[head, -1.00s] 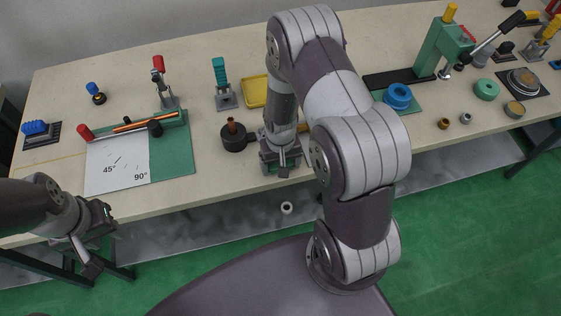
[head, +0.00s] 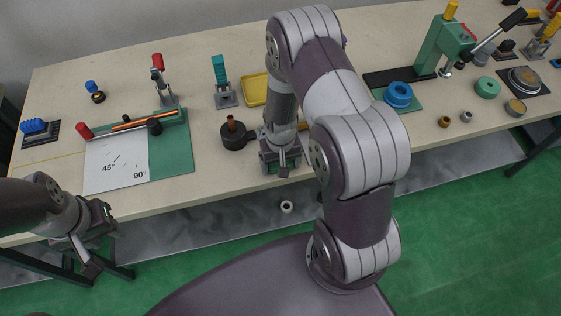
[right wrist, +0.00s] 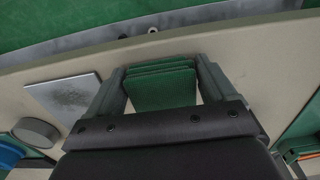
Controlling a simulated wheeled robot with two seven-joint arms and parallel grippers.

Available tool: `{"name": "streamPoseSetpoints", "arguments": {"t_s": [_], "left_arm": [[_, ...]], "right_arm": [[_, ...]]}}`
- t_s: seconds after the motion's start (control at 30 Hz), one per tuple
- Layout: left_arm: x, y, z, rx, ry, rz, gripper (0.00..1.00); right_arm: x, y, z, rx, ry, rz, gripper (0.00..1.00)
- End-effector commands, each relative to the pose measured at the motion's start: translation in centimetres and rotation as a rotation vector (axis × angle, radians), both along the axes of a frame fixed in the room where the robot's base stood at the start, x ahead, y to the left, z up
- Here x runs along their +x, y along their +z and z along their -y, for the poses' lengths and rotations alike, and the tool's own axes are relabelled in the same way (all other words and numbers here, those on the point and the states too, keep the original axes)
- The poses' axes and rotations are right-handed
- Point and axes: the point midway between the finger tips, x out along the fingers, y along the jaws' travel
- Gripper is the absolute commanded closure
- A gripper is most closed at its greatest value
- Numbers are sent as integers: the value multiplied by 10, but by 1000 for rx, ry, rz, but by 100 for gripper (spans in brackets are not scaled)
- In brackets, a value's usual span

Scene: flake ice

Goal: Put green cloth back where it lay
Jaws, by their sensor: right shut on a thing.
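The green cloth (right wrist: 160,88) shows in the right wrist view as a folded, layered stack between the two fingers. My right gripper (right wrist: 158,78) is shut on it. In the head view my right gripper (head: 282,163) is at the front edge of the table, right of the dark pot; I cannot make out the cloth there. Whether the cloth touches the tabletop is unclear. My left gripper (head: 92,235) is at the lower left, in front of the table edge and away from the cloth; its jaw opening is hard to read.
A dark round pot (head: 234,136) stands close left of my right gripper. A yellow tray (head: 254,90) is behind. The angle board (head: 117,165) lies further left. In the right wrist view a grey plate (right wrist: 68,97) and a grey cylinder (right wrist: 37,132) are left of the cloth.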

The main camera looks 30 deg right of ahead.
Motion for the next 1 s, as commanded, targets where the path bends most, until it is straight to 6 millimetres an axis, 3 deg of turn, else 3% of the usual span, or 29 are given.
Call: {"name": "streamPoseSetpoints", "arguments": {"t_s": [0.47, 0.5, 0.53, 0.57, 1.0], "left_arm": [[0, -3, 0, 0, 0, 0, 60], [0, -3, 0, 0, 0, 0, 60], [0, -3, 0, 0, 0, 0, 60], [0, -3, 0, 0, 0, 0, 60], [0, -3, 0, 0, 0, 0, 60]], "right_arm": [[0, -3, 0, 0, 0, 0, 40], [0, -3, 0, 0, 0, 0, 13], [0, -3, 0, 0, 0, 0, 3], [0, -3, 0, 0, 0, 0, 0], [0, -4, 0, 0, 0, 0, 0]]}}
